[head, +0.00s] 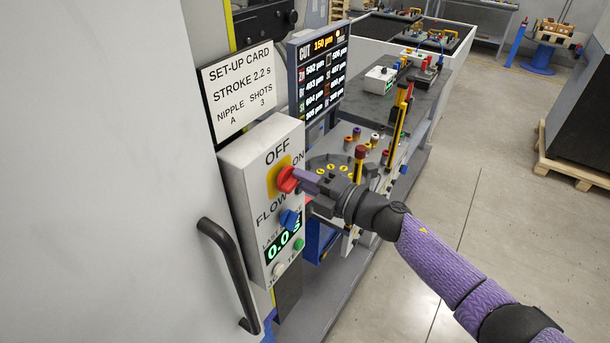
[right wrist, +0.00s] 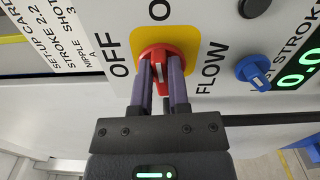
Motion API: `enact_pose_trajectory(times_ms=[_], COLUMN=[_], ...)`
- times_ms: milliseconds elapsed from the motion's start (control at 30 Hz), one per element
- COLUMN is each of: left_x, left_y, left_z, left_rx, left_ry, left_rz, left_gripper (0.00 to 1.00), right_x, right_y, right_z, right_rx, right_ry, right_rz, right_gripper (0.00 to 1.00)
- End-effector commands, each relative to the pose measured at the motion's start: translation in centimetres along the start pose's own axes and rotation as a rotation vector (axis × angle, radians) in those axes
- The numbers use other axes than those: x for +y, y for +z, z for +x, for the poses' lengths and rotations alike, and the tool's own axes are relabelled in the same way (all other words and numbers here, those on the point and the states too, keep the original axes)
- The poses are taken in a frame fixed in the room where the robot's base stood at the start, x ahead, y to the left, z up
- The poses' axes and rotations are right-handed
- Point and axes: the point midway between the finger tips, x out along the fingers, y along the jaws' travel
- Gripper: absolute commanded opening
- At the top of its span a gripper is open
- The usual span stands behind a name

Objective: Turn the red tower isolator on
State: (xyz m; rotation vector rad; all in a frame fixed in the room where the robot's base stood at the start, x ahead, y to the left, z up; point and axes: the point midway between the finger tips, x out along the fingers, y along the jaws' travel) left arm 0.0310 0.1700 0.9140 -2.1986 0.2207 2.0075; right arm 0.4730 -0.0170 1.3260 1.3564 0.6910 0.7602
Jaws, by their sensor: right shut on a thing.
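The red isolator knob (head: 286,180) sits on a yellow plate (head: 272,177) on a white control box (head: 240,160). OFF is printed above it and ON to its right. My right gripper (head: 294,180) is shut on the knob, coming from the right. In the right wrist view the two purple fingers (right wrist: 162,78) sit either side of the handle of the red knob (right wrist: 161,53). A pale mark on the handle shows between them, running roughly along the fingers. The fingers hide part of the handle. My left gripper is not in view.
Below the knob are a blue FLOW knob (head: 290,219), a green display (head: 283,241) and small buttons. A black door handle (head: 229,270) stands out at the lower left. A fixture plate with colored pegs (head: 374,140) lies behind my gripper.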

Motion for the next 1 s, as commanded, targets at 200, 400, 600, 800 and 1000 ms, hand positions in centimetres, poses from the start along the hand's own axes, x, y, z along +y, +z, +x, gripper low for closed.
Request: enact_pose_trajectory(times_ms=[200, 400, 600, 800, 1000], left_x=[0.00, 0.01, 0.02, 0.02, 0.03], left_y=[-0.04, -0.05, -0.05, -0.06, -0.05], left_z=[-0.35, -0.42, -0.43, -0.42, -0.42], left_rx=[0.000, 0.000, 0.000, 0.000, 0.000], left_ry=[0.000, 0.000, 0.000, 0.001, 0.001], left_rz=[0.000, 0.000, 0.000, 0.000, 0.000], left_gripper=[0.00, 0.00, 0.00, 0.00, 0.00], right_x=[-0.05, -0.13, -0.16, -0.17, -0.17], right_y=[0.04, 0.02, 0.01, 0.00, -0.01], right_z=[0.00, 0.00, 0.00, 0.00, 0.00], right_rx=[-0.001, -0.001, -0.001, -0.001, 0.000], right_ry=[0.000, 0.000, 0.000, 0.000, 0.000], right_rz=[0.076, 0.107, 0.113, 0.113, 0.112], right_gripper=[0.00, 0.00, 0.00, 0.00, 0.56])
